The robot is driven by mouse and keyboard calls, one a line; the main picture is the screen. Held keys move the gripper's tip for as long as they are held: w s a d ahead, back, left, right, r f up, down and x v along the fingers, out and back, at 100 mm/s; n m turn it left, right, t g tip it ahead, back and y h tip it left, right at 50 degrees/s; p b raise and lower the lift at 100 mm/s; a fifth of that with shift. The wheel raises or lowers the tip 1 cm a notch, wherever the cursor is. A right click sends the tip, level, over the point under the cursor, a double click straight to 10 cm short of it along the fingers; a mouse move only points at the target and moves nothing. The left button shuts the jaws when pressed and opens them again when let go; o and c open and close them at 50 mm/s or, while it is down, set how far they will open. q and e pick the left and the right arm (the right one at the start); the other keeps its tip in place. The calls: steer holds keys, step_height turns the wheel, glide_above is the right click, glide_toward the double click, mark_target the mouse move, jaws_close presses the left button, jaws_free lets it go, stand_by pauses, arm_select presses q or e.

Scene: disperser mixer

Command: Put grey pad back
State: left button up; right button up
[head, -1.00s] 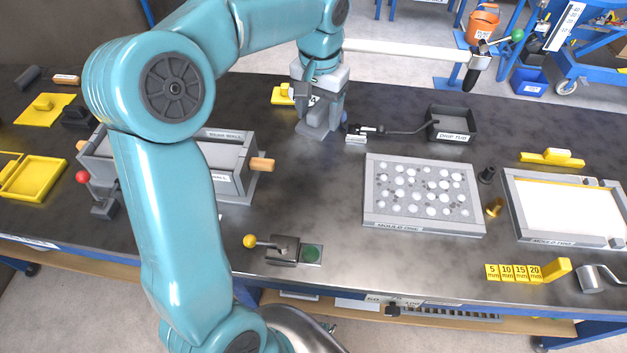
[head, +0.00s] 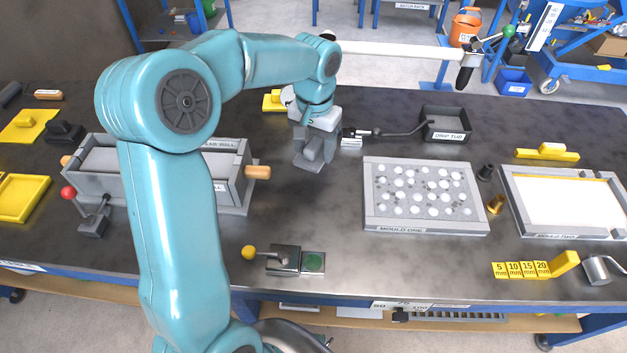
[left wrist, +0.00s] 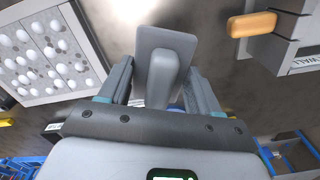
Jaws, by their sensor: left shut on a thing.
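The grey pad (left wrist: 180,48) is a flat plate with a raised grip bar, seen between the fingers in the left wrist view. My left gripper (head: 318,143) is shut on its grip bar. In the head view the grey pad (head: 309,157) hangs below the fingers, over the dark bench between the grey walled trough and mould one. The fingers partly hide it, and I cannot tell whether it touches the bench. My right gripper is not in view.
The grey trough (head: 239,188) with wooden handles stands to the left. Mould one (head: 376,219), with white discs, lies to the right. The drip tub (head: 428,130) is behind it. A yellow-knobbed lever (head: 283,261) stands at the front. Bench between trough and mould one is clear.

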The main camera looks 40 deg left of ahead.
mark_target(315, 187)
arm_select(q)
step_height(315, 187, down, 10)
steer(key=shift+d+f, duration=0.1)
steer(key=shift+f, duration=0.5)
steer(key=shift+r, duration=0.1)
steer(key=shift+b, duration=0.4)
steer(key=o, duration=1)
steer(key=shift+f, duration=0.25)
steer(key=shift+r, duration=0.1)
